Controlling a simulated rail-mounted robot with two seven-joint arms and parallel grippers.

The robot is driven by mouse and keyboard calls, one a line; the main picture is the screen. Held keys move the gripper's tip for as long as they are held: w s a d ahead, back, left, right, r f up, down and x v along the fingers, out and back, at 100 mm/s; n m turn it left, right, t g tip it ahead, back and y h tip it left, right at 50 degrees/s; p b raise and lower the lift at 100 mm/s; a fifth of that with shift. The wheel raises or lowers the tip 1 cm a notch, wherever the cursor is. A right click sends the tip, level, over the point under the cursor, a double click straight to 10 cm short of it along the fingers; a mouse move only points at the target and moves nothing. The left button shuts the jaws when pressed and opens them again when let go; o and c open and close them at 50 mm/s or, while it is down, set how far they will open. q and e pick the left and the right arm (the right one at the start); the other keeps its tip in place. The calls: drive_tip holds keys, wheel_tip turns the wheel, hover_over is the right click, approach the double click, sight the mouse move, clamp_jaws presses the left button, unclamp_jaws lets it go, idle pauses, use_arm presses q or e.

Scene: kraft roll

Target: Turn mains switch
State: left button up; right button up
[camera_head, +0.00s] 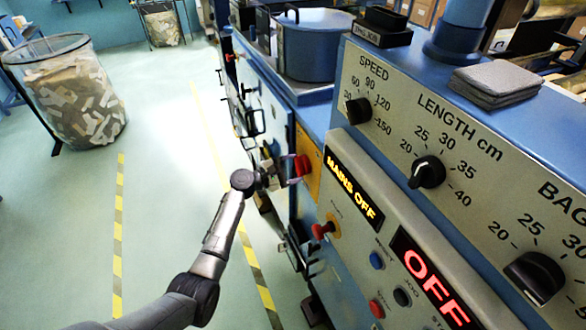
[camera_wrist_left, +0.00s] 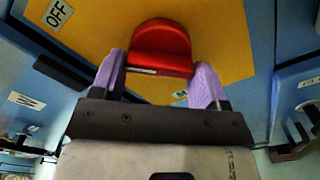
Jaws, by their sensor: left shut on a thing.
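The red mains switch knob (camera_wrist_left: 160,48) sits on a yellow plate (camera_wrist_left: 95,30) in the left wrist view, with an OFF label (camera_wrist_left: 57,13) at the plate's upper left. The knob also shows in the head view (camera_head: 302,165), on the side of the blue machine. My left gripper (camera_wrist_left: 160,80) is shut on the knob, one purple-padded finger at each side. In the head view my left gripper (camera_head: 283,175) reaches the knob from the left. The display (camera_head: 353,188) beside it reads MAINS OFF. My right gripper is not in view.
The control panel has a red mushroom button (camera_head: 323,229), small buttons and black dials such as the length dial (camera_head: 427,172). Handles (camera_head: 250,122) stick out along the machine's side. A mesh bin (camera_head: 75,95) of paper scraps stands at left. The floor between is clear.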

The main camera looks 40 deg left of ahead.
use_arm(q)
drive_tip(key=shift+r+m+b, duration=0.15)
drive_tip(key=shift+m+b, duration=8.75)
drive_tip(key=shift+b, duration=0.15)
drive_tip(key=o, duration=0.9)
drive_tip(key=shift+o, duration=0.2)
drive_tip(key=shift+s, duration=0.1)
